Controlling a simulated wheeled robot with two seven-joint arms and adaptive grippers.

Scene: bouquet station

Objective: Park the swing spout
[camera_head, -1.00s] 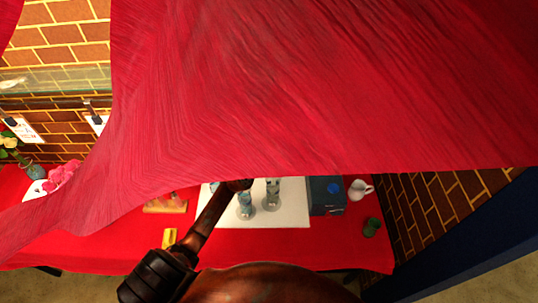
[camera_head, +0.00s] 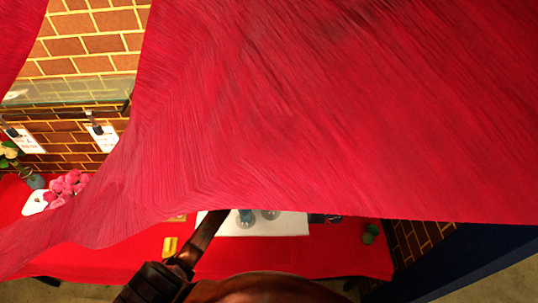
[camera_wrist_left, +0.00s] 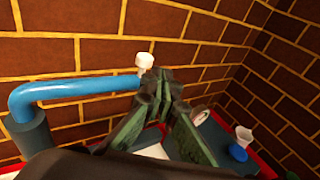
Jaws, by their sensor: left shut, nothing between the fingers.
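The swing spout is a blue tube (camera_wrist_left: 85,88) in the left wrist view, running sideways from a grey-blue post (camera_wrist_left: 32,132) at the left to a white tip (camera_wrist_left: 145,62). My left gripper (camera_wrist_left: 160,78) has its greenish fingers shut and empty. Its fingertips are just right of the white tip, close to it; I cannot tell whether they touch. In the head view the spout and the left gripper are hidden behind a red cloth (camera_head: 330,110). My right gripper is in neither view.
The cloth hides much of the red table (camera_head: 110,262). Glass vases (camera_head: 246,217) stand on a white mat (camera_head: 290,226). A yellow block (camera_head: 169,246), a green item (camera_head: 370,234) and pink flowers (camera_head: 66,187) show. A white-and-blue vessel (camera_wrist_left: 240,145) is right of the gripper.

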